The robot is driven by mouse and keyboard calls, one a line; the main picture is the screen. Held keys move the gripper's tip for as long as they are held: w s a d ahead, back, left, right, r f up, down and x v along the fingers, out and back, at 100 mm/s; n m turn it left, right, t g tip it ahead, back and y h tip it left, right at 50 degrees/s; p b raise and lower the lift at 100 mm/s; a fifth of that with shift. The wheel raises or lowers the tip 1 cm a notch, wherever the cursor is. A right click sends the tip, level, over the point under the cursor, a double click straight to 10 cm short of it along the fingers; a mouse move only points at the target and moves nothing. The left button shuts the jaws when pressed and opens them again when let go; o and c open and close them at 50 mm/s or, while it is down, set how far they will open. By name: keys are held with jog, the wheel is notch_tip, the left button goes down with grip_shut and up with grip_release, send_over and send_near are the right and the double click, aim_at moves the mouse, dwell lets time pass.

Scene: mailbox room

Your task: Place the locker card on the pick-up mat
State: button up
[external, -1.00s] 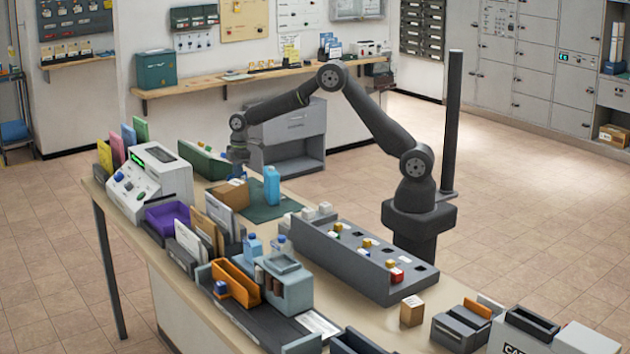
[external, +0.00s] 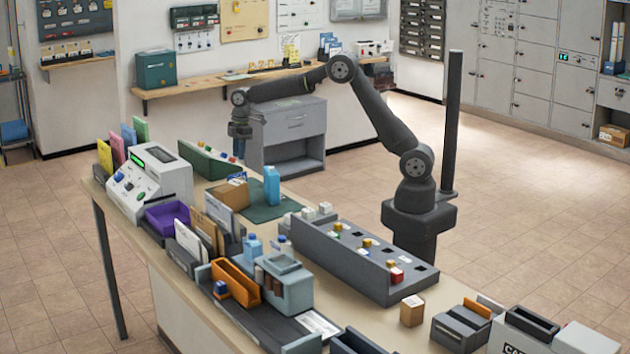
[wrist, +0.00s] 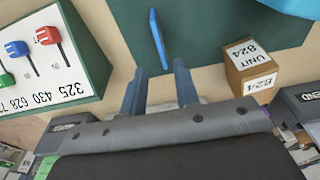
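In the wrist view the piece (wrist: 158,38) shows nearly edge-on over the mat (wrist: 110,22), ahead of my fingers. My gripper (external: 238,156) is raised above the counter, to the left of the blue piece and apart from it. In the wrist view its two fingers (wrist: 158,88) are spread with nothing between them.
A cardboard box (wrist: 250,68) marked UNIT 824 sits beside the mat. A grey machine (external: 150,180), upright folders and a grey slotted rack (external: 345,270) crowd the rest of the counter.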

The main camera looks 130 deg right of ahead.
aim_at(237, 174)
jog(key=shift+s+r, duration=0.2)
jog(key=shift+r, duration=1.25)
jog(key=shift+f, duration=0.1)
jog(key=f, duration=0.4)
jog(key=w+f, duration=0.1)
jog(key=f, duration=0.6)
jog(key=shift+w+f, duration=0.3)
jog(key=shift+r, duration=1.75)
jog(key=shift+f, duration=0.1)
